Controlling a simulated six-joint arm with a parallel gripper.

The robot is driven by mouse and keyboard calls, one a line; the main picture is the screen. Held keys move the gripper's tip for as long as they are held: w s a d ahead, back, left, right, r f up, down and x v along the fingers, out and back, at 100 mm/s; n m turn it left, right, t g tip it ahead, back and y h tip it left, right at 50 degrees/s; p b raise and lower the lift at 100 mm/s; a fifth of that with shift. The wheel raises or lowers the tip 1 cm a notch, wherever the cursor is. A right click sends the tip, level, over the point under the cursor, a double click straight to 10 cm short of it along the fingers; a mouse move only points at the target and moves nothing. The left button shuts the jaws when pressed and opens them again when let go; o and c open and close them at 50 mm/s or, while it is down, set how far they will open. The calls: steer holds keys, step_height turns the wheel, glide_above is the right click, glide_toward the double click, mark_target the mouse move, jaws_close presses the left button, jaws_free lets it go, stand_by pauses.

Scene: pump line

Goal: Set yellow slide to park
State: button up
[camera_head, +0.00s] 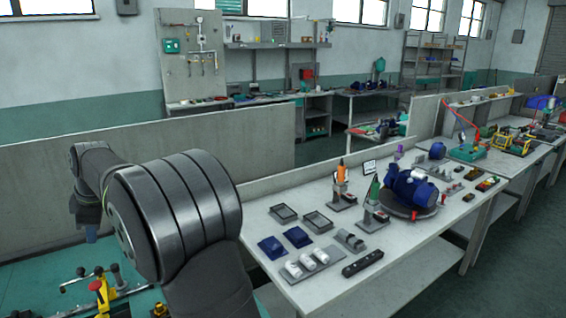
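A yellow part with a red top (101,292) stands on a teal bench (40,275) at the lower left. It may be the yellow slide, but I cannot make out a track or a park mark. Metal rods with black knobs (82,272) are beside it. My arm fills the left foreground and hides part of this bench. The arm's far end hangs down at the left, above and behind the yellow part and apart from it. The gripper (91,234) there is small and dark, and its fingers cannot be made out.
A grey bench (400,262) on the right carries trays, blue blocks, white cylinders on a plate and a blue pump (411,187) on a round base. A low partition (240,143) runs behind the teal bench. More yellow equipment (517,141) stands on the far right bench.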

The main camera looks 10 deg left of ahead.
jaws_close()
steer(key=m+t+h, duration=0.4)
steer(key=m+t, duration=0.1)
steer(key=t, duration=1.1)
glide_above(104, 295)
steer(key=a, duration=0.2)
step_height(104, 295, down, 13)
steer(key=s+a+f+n+y, duration=0.1)
steer(key=s+a+f+y, duration=0.1)
steer(key=s+f, duration=0.3)
steer(key=s+a+f+y, duration=0.2)
steer(key=s+f, duration=0.2)
steer(key=s, duration=0.4)
steer(key=w, duration=1.3)
steer(key=shift+r+t, duration=0.25)
steer(key=shift+t, duration=0.05)
